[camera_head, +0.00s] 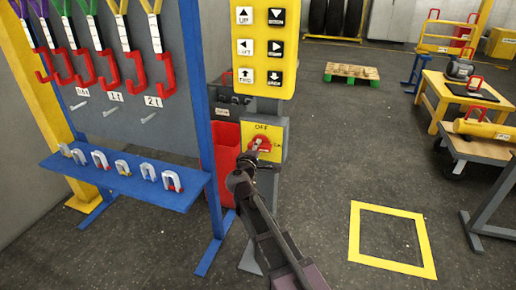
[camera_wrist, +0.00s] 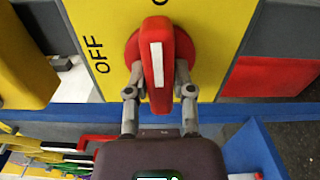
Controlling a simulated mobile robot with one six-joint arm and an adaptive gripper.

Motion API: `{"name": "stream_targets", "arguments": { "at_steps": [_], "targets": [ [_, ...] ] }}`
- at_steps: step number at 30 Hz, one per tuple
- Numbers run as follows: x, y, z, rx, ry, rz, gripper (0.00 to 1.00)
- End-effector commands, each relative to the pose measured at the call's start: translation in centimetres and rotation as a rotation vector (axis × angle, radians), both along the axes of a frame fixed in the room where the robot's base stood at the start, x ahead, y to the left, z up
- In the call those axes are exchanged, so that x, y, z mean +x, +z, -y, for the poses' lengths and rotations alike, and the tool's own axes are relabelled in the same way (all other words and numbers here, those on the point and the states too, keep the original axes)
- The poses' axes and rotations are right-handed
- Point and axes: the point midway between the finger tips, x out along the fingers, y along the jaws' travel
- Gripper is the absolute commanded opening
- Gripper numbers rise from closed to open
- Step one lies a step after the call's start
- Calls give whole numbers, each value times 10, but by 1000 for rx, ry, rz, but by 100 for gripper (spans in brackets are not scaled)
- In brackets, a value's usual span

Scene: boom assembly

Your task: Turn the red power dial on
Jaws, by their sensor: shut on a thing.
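The red power dial (camera_wrist: 148,75) sits on a yellow panel (camera_wrist: 108,25). Its raised grip carries a white bar. In the wrist view the bar runs up and down; OFF is printed to the left and part of another letter shows at the top edge. The bar lies crosswise to the OFF mark. My gripper (camera_wrist: 158,78) has one finger on each side of the grip and is shut on it. In the head view the dial (camera_head: 264,143) is below OFF, with my gripper (camera_head: 251,157) at its lower left, partly covering it.
A yellow button box (camera_head: 261,45) hangs just above the panel. A blue rack (camera_head: 130,187) with shackles and hooks stands left, and a red bin (camera_head: 227,160) is close behind. A yellow floor square (camera_head: 354,232) lies right on open floor.

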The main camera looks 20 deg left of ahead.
Motion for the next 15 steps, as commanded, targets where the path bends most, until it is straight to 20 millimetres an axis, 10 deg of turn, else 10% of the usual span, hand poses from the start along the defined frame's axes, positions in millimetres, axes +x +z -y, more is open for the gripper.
{"name": "stream_targets", "arguments": {
  "at_steps": [15],
  "targets": [
    [2, 1, -2, 75, 2, 2, 0]
  ]
}}
